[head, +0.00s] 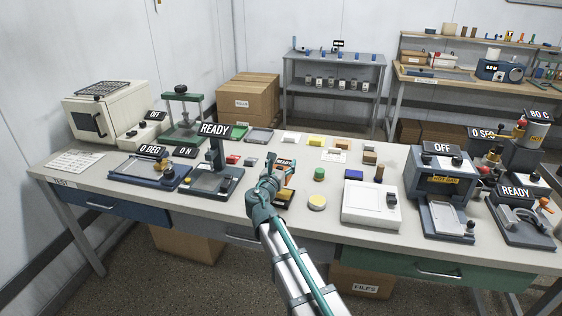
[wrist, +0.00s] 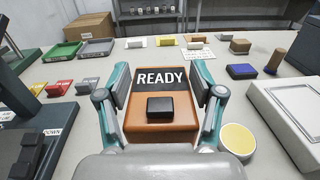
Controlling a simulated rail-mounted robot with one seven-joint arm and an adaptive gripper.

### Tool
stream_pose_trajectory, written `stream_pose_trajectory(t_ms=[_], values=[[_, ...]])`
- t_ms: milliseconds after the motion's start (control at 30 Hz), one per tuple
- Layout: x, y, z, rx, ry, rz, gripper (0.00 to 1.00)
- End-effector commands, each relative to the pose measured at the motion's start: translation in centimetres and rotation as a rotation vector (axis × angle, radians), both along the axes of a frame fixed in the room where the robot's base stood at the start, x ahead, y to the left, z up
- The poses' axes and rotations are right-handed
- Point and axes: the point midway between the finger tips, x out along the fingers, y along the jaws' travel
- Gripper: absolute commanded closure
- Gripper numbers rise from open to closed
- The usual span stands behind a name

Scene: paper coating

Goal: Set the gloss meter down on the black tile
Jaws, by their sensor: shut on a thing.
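The gloss meter (wrist: 160,132) is an orange-brown block with a black READY panel and a black button on top. My gripper (wrist: 160,84) is shut on it, one teal finger along each side. In the head view, my gripper (head: 270,186) is over the middle of the bench and partly covers the meter (head: 291,180). I cannot make out the black tile for certain. The meter hides the bench beneath it in the wrist view, so its contact there cannot be told.
A white flat box (head: 371,205) is farther right. A stand with a READY sign (head: 215,172) is at left. Small colored blocks lie behind.

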Motion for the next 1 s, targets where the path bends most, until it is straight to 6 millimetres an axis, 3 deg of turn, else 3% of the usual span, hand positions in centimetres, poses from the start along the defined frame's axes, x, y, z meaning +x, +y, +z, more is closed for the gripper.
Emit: stream_pose_trajectory(t_ms=[700, 1000], values=[[0.0, 0.0, -6.4, -0.001, 0.0, 0.0, 0.82], [0.0, 0.0, -7.7, 0.0, -0.001, 0.0, 0.83]])
